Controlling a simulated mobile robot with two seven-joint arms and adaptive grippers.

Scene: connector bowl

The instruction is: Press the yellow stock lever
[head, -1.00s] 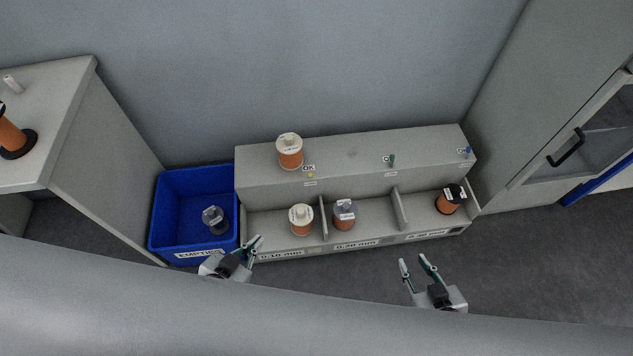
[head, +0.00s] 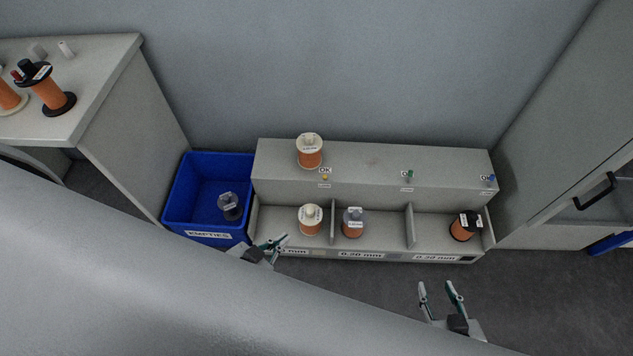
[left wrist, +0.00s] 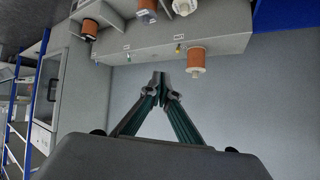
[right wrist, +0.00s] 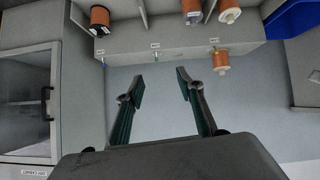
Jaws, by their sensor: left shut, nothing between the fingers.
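The lever also shows in the left wrist view (left wrist: 178,48) and in the right wrist view (right wrist: 215,50). My left gripper (head: 278,241) is shut and empty, in front of the rack's left end and apart from the lever. Its closed tips also show in the left wrist view (left wrist: 161,78). My right gripper (head: 436,284) is open and empty, in front of the rack's right half.
A green lever (head: 410,174) and a blue lever (head: 491,178) stand farther right. Spools sit in the rack's lower compartments (head: 385,230). A blue bin (head: 178,213) labelled "EMPTIES" is left of the rack, near a grey counter (head: 110,62). A cabinet stands at the right.

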